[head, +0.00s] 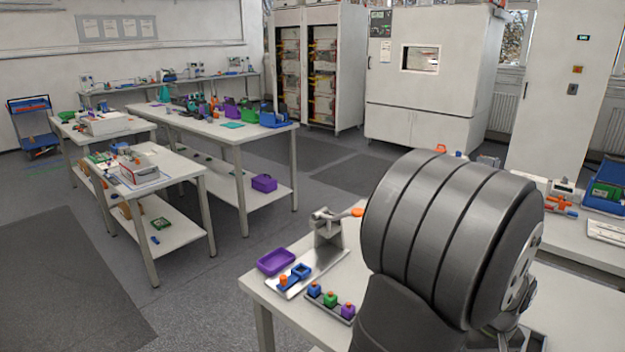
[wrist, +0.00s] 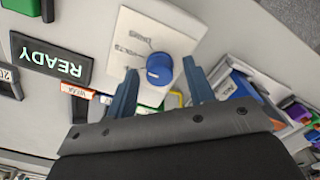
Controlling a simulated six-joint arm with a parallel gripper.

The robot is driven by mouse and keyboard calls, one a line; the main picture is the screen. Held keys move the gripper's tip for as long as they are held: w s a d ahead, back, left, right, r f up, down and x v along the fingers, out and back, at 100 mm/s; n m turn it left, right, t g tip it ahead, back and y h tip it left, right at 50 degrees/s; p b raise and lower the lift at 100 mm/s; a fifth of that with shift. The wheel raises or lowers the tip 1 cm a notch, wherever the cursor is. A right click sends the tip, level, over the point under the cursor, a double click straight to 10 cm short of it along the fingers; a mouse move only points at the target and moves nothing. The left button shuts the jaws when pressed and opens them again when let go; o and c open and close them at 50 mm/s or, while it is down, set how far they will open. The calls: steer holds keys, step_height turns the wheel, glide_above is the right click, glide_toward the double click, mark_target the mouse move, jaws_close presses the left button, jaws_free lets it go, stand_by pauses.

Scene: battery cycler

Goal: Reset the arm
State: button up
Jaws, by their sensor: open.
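My gripper (wrist: 159,64) shows in the wrist view with its two blue-grey fingers apart and nothing held. A round blue knob or cap (wrist: 159,69) on a white plate with writing (wrist: 130,40) appears between and just past the fingertips. I cannot tell how far below the fingers it is. In the head view my dark grey arm fills the right foreground and hides most of the gripper and part of the bench.
In the wrist view a dark READY panel (wrist: 50,58), an orange label (wrist: 77,90) and a blue tray (wrist: 238,84) surround the plate. In the head view a purple tray (head: 276,261) and a rack of coloured pieces (head: 330,300) occupy the near bench (head: 262,290).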

step_height(320, 180, up, 9)
steer(key=shift+r, duration=0.15)
steer(key=shift+o, duration=0.2)
steer(key=o, duration=1.1)
steer(key=s+d+r+n, duration=0.4)
steer(key=s+r+n, duration=0.1)
steer(key=s+r, duration=0.15)
steer(key=s+d+r+n, duration=0.5)
steer(key=r, duration=0.3)
step_height(320, 180, down, 10)
steer(key=shift+s, duration=0.2)
step_height(320, 180, up, 10)
steer(key=shift+a, duration=0.1)
